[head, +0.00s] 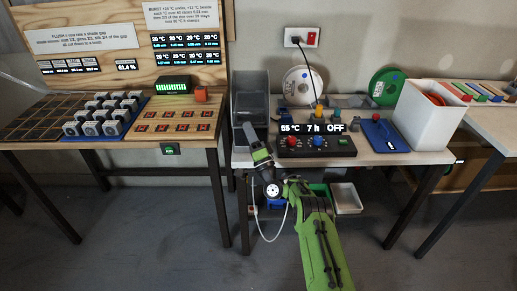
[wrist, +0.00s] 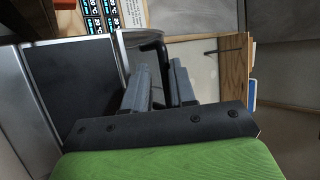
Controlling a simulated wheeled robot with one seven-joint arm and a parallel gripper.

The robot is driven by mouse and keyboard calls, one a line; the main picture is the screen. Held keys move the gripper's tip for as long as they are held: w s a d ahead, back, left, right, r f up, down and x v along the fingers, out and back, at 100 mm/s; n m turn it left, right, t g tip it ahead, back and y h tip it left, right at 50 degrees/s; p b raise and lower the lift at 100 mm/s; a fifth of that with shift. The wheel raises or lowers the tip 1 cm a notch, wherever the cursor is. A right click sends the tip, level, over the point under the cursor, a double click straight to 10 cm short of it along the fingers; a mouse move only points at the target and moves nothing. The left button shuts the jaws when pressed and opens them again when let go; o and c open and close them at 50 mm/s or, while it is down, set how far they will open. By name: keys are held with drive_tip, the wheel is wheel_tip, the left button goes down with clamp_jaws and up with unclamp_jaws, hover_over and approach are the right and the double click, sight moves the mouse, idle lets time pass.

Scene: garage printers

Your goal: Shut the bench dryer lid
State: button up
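The bench dryer appears to be the grey box (head: 250,88) at the left end of the middle bench in the head view. Its lid seems to stand raised, but my arm hides the front of the box. In the wrist view a dark panel with a grey frame (wrist: 72,75), perhaps the lid, fills the left. A bent black bar (wrist: 153,46), like a handle, runs down between my fingers. My gripper (head: 248,130) is at the box's front; in the wrist view its fingers (wrist: 158,88) stand apart with a gap between them. Contact with the bar cannot be told.
A control box (head: 318,145) reading 55 °C, 7 h, OFF stands right of my gripper. Behind it are a white spool (head: 301,85) and a green spool (head: 376,92). A blue plate (head: 386,134) and a white bin (head: 425,115) stand farther right.

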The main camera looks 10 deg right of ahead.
drive_tip(key=p+v, duration=1.1)
drive_tip(key=v, duration=0.2)
drive_tip(key=shift+s, duration=0.3)
drive_tip(key=shift+d, duration=0.1)
drive_tip(key=shift+f, duration=0.1)
